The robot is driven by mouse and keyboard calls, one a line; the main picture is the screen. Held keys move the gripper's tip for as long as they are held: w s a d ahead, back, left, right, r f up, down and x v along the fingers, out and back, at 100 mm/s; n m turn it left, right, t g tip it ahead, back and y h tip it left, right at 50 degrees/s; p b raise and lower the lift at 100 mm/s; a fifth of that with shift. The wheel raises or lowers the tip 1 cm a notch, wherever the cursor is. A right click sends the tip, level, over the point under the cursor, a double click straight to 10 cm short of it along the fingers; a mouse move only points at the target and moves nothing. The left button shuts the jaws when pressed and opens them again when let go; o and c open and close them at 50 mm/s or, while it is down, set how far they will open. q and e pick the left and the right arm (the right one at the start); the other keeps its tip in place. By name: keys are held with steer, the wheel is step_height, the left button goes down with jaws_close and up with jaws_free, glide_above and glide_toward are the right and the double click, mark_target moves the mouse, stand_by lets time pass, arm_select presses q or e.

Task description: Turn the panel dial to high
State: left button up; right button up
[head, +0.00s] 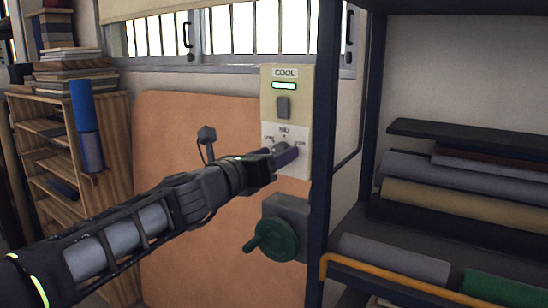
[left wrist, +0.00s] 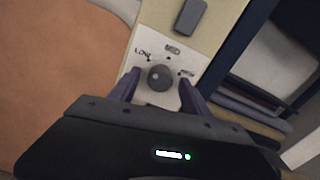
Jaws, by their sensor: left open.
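The panel dial (left wrist: 160,78) is a round grey knob on a white plate with marks around it; LOW at the left and MED at the top are readable in the left wrist view, and the mark at the right is blurred. The panel (head: 298,105) is cream, with a COOL label, a lit green bar and a grey switch above the dial. My left gripper (left wrist: 158,93) is open, with one finger on each side of the knob; I cannot tell whether they touch it. In the head view my left gripper (head: 283,154) covers most of the dial. My right gripper is not in view.
A green hand wheel (head: 277,240) on a grey box is below the panel. A dark shelf rack (head: 322,150) with fabric rolls stands close to the panel's right. A wooden shelf (head: 75,140) is at the left. An orange board (head: 185,125) covers the wall behind my arm.

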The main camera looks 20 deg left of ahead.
arm_select(q)
steer(key=shift+c, duration=0.4)
jaws_close()
